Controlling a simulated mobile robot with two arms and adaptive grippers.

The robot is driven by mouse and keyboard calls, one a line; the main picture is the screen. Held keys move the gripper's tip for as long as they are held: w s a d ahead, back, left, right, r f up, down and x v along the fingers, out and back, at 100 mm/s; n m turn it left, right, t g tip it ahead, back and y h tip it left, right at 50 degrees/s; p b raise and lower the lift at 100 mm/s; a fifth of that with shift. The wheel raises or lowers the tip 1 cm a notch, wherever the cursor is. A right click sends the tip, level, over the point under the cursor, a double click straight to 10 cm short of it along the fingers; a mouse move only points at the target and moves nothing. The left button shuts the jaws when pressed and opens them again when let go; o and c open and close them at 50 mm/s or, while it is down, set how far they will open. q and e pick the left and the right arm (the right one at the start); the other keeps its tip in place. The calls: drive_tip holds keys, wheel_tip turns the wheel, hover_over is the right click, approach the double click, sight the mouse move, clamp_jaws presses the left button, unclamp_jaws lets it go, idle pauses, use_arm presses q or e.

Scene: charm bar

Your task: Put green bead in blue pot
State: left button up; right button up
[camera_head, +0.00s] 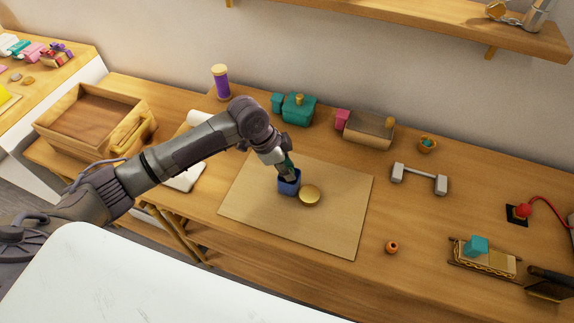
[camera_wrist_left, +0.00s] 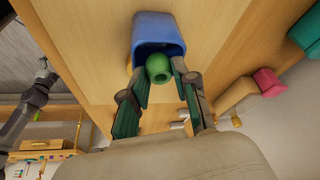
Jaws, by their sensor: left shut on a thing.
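The blue pot (camera_head: 289,187) stands on the tan mat (camera_head: 335,225). It also shows in the left wrist view (camera_wrist_left: 158,30), with its opening facing my gripper. My left gripper (camera_head: 287,172) points down at the pot's mouth. In the left wrist view, my left gripper (camera_wrist_left: 159,72) is shut on the green bead (camera_wrist_left: 158,66), which sits between the fingertips at the pot's opening. I cannot tell how far inside the rim the bead is. In the head view the bead is hidden by the gripper and pot.
A round yellow disc (camera_head: 310,195) lies right beside the pot. A wooden tray (camera_head: 85,115), a purple spool (camera_head: 221,82), a teal box (camera_head: 298,110), a grey-ended bar (camera_head: 419,179) and a small orange-brown bead (camera_head: 391,247) lie around the mat. The mat's front is clear.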

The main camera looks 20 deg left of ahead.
use_arm(q)
drive_tip(key=shift+f, duration=0.25)
drive_tip(key=o, duration=0.8)
drive_tip(key=shift+r, duration=0.3)
drive_tip(key=b+v, duration=0.2)
drive_tip(key=v, duration=1)
drive_tip(key=shift+r, duration=0.4)
